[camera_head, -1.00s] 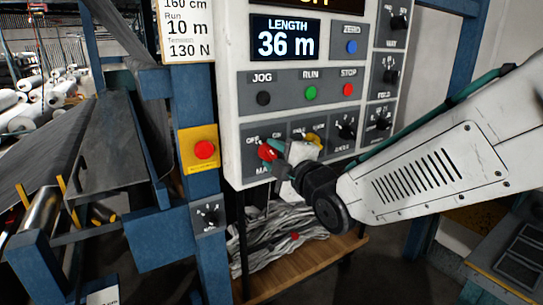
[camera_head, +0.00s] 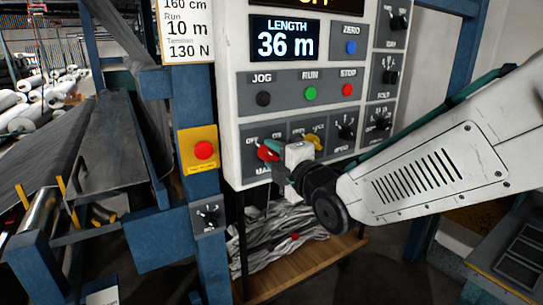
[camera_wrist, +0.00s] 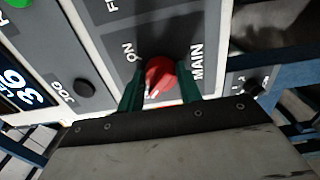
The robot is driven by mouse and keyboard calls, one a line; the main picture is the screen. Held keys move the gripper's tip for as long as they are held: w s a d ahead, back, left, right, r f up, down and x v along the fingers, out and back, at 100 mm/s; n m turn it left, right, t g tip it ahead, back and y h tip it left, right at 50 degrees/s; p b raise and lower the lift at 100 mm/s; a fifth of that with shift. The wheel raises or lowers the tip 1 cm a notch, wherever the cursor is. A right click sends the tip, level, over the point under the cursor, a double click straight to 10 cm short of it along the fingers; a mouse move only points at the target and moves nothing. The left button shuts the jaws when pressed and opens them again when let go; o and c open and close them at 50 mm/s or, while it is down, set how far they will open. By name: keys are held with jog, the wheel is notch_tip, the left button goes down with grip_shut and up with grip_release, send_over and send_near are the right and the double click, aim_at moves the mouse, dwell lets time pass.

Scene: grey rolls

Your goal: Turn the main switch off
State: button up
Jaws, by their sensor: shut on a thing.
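The main switch (camera_head: 268,150) is a red rotary knob at the lower left of the white control panel, above the "MA..." lettering. My gripper (camera_head: 272,159) reaches it from the right and partly covers it. In the wrist view the red main switch (camera_wrist: 160,75) sits between the two green fingers of my gripper (camera_wrist: 160,92), near the labels "ON" and "MAIN". The fingers are shut on the knob. The "OFF" label is only partly readable in the head view.
The panel (camera_head: 232,100) carries JOG, RUN (camera_head: 310,93) and STOP (camera_head: 347,90) buttons. A yellow-handled switch (camera_head: 312,141) is just right of my gripper. A red emergency button (camera_head: 203,150) on a yellow plate is to the left. Grey crumpled material lies below.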

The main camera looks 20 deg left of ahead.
jog(key=o, duration=1)
jog(key=shift+d+f, duration=0.1)
jog(key=v, duration=0.7)
jog(key=shift+s+d, duration=0.25)
jog(key=shift+s, duration=0.05)
